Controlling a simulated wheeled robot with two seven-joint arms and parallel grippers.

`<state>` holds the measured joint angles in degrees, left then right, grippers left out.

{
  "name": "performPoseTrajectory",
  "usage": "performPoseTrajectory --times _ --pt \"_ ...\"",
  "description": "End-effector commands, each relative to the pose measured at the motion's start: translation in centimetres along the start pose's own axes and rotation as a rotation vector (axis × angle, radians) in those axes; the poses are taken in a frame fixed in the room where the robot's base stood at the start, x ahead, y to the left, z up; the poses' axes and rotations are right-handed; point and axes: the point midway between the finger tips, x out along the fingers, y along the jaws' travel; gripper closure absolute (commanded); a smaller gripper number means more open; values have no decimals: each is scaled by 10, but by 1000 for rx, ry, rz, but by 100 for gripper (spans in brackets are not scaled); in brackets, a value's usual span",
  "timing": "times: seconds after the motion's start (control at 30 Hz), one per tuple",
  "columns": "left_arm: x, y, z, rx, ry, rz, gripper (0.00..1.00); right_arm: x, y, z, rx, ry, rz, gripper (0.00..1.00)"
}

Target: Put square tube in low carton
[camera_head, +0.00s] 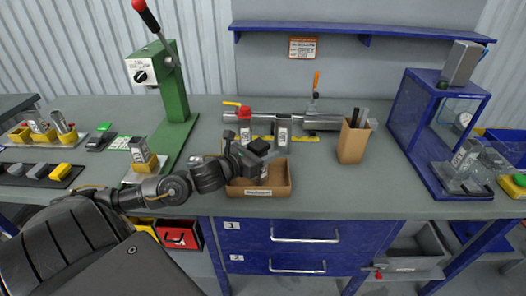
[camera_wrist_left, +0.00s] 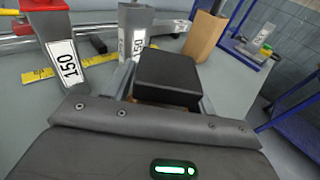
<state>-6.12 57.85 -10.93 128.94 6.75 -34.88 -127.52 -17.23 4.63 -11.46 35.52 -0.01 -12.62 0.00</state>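The low carton (camera_head: 280,191) is a shallow open brown box with a label on its front, on the bench at front centre. My left gripper (camera_head: 262,165) is over this carton, its tips low toward the inside. A small grey shape shows just under it; I cannot tell whether this is a fingertip or a held piece. In the left wrist view a black block at the gripper (camera_wrist_left: 168,78) covers the space between the fingers. I cannot identify the square tube with certainty. My right gripper is not in view.
Two grey upright pieces with labels (camera_head: 245,134) (camera_head: 283,133) stand behind the carton, near a long metal bar (camera_head: 335,121). A tall brown carton (camera_head: 352,144) holding dark pieces stands right. A green press (camera_head: 173,100) is left, a blue frame (camera_head: 408,130) far right.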

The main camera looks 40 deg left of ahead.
Motion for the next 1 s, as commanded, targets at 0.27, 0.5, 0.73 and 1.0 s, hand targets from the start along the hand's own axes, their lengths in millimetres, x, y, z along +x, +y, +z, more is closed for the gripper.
performPoseTrajectory --times 0.27,0.5,0.73,1.0 --pt "0 0 1 0 0 0 42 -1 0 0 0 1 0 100" --pt "-14 0 -1 1 3 0 42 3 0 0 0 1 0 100" --pt "-49 0 -2 1 6 -1 42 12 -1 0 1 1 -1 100" --pt "-84 0 0 -1 5 -2 42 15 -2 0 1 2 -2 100"
